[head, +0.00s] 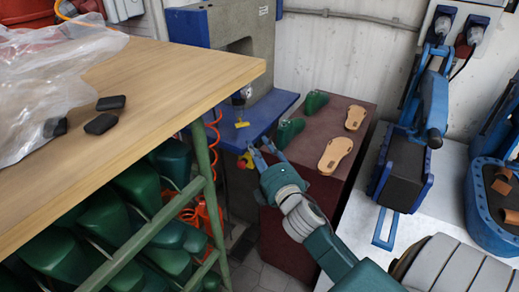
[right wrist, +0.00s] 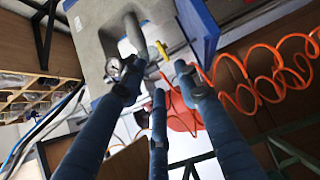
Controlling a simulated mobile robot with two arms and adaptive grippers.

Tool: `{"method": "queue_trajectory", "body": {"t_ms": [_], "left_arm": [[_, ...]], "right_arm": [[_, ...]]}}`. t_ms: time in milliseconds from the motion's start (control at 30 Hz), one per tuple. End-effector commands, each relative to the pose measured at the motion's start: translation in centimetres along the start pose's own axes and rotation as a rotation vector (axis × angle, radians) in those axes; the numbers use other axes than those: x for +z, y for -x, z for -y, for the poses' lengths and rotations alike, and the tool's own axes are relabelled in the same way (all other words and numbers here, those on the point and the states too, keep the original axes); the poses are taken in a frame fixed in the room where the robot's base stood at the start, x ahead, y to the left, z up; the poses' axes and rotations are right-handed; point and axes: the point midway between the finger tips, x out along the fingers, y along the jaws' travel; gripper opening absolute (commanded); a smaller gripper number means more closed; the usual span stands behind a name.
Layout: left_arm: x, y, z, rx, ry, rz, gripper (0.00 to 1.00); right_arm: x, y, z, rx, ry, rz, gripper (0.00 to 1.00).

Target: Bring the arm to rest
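My right arm reaches in from the bottom right of the head view, extended forward and left. Its teal and grey gripper (head: 262,152) is in front of the blue machine table (head: 268,112), by its front edge. In the right wrist view the gripper's blue fingers (right wrist: 158,80) are spread apart with nothing held between them. Beyond them are the grey machine body (right wrist: 105,40) and a small yellow part (right wrist: 164,52). I cannot tell whether a fingertip touches anything. My left gripper is not in view.
A wooden table (head: 170,75) with a clear plastic bag (head: 50,85) and black pieces stands left, above green shoe lasts (head: 140,185). A dark red box (head: 300,220) bears sandal soles (head: 335,155) and green lasts. An orange coiled hose (right wrist: 260,75) hangs close by the gripper.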

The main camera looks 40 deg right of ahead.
Motion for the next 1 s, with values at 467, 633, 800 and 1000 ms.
{"method": "queue_trajectory", "body": {"t_ms": [467,633,800,1000], "left_arm": [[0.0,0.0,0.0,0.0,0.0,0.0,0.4],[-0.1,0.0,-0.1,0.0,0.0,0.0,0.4],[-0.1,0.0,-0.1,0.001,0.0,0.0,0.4],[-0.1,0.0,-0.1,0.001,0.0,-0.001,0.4]], "right_arm": [[0.0,0.1,0.0,0.0,0.0,0.0,0.32],[0.0,0.0,1.6,-0.028,-0.017,0.001,0.32],[-0.1,0.1,10.4,-0.181,-0.121,0.008,0.32],[-0.7,3.6,25.4,-0.442,-0.311,0.053,0.32]]}}
